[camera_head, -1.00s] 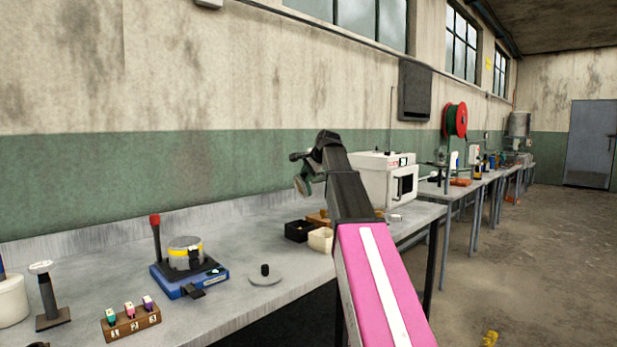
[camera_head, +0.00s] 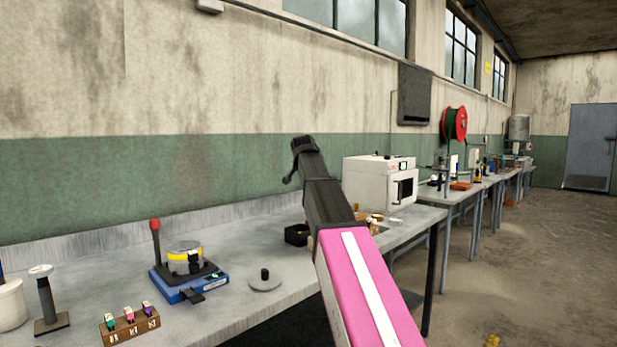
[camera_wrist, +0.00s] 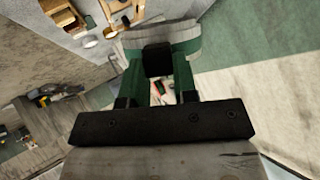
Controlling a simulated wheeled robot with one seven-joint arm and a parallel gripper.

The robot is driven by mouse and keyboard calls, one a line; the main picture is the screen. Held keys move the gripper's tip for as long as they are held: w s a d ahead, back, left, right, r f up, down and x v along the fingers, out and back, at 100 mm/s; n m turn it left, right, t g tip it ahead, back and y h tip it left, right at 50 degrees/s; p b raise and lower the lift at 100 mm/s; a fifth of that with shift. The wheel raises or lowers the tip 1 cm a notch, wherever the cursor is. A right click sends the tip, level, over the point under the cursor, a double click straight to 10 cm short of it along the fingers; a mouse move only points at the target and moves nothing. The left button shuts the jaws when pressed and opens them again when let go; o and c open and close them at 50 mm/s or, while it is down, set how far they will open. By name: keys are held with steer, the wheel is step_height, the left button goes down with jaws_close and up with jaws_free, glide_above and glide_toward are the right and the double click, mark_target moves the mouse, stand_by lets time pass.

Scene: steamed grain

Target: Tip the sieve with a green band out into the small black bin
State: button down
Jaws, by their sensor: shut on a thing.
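The sieve with a green band (camera_wrist: 190,46) is in my gripper in the wrist view, a grey round wall with a green strip. A black block (camera_wrist: 157,60) on its near side sits between my gripper's fingers (camera_wrist: 158,75), which are shut on it. The sieve's tilt and contents cannot be told. The small black bin (camera_head: 297,236) stands on the bench below my gripper, partly covered by my arm.
A sieve with a yellow band (camera_head: 185,255) sits on a blue-based device (camera_head: 192,289) at left. A grey disc with a black knob (camera_head: 265,282) lies beside it. A numbered wooden rack (camera_head: 131,327) is in front. A white oven (camera_head: 381,181) stands right of my arm.

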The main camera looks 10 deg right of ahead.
steer(key=n+t+h, duration=0.1)
steer(key=h, duration=0.1)
steer(key=r+n+t+h, duration=0.1)
steer(key=h, duration=0.1)
steer(key=shift+n, duration=0.3)
steer(key=shift+f, duration=0.15)
